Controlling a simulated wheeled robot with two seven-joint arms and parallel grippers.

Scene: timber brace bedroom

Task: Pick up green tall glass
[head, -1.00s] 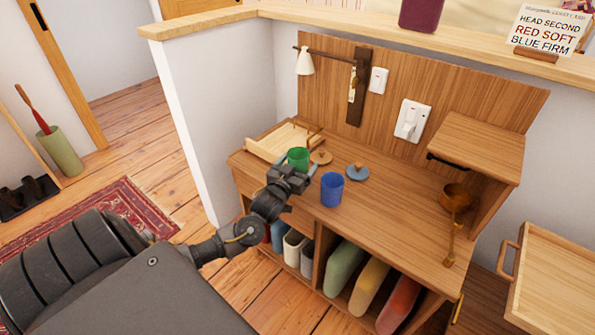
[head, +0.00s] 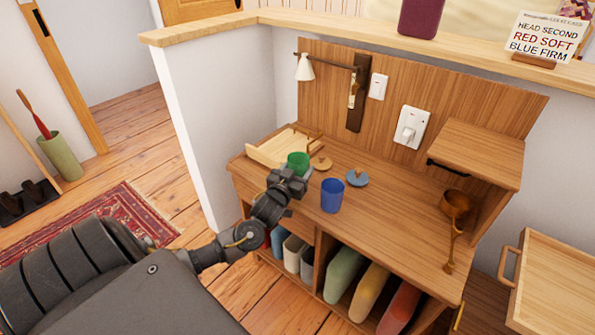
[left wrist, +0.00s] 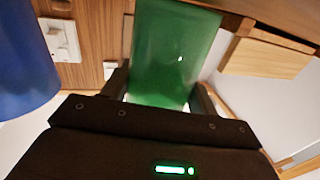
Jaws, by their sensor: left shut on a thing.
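The green tall glass (head: 298,161) is at the left part of the wooden desk top, partly hidden behind my left gripper (head: 292,174). In the left wrist view the green glass (left wrist: 172,55) stands between the two fingers of my left gripper (left wrist: 163,95), which is shut on it. Whether the glass touches the desk cannot be told. A blue glass (head: 332,195) stands just to the right of the gripper, apart from it. The blue glass also shows at the left edge of the left wrist view (left wrist: 22,60). My right gripper is not in view.
A wooden tray (head: 277,148) lies behind the green glass. A tan lid (head: 321,163) and a blue lid (head: 357,177) lie on the desk (head: 400,208). A copper ladle or pan (head: 455,207) hangs at the right. Folders stand in the shelf below.

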